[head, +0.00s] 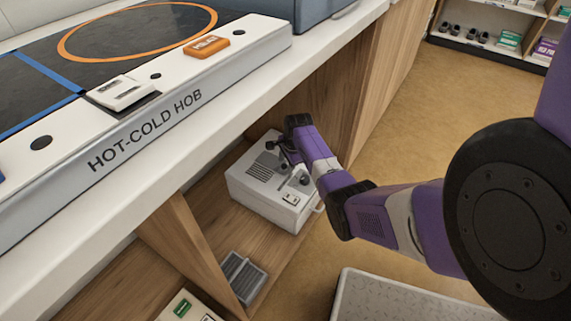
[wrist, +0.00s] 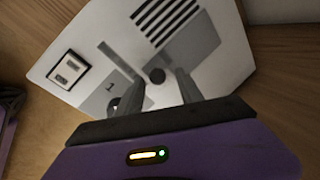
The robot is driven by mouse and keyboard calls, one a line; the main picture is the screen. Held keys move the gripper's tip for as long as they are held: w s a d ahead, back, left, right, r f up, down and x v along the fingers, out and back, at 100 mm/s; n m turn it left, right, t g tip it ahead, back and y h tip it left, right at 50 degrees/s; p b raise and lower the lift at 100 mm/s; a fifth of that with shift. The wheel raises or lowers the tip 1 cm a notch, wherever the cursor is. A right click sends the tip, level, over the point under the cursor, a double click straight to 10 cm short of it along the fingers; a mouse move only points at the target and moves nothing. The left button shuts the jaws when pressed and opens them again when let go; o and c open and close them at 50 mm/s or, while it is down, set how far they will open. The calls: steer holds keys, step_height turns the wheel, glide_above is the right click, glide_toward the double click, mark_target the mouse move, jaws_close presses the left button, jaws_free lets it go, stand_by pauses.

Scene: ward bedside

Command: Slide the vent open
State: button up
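A white box-shaped unit (head: 262,205) stands on the wooden shelf under the counter. Its top has a vent with dark slots (head: 258,172), which also shows in the wrist view (wrist: 165,20). My gripper (head: 287,160) is over the unit's top. Part of the top is hidden by my gripper.
The unit also has a rocker switch (wrist: 68,69). The counter with the hot-cold hob (head: 145,130) overhangs the shelf. A wooden divider (head: 190,250) and a small grey tray (head: 243,277) are nearby. The floor (head: 400,130) to the right is open.

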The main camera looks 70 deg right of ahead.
steer(key=p+v, duration=0.4)
steer(key=v, duration=0.4)
steer(key=shift+f, duration=0.1)
stand_by(0.6)
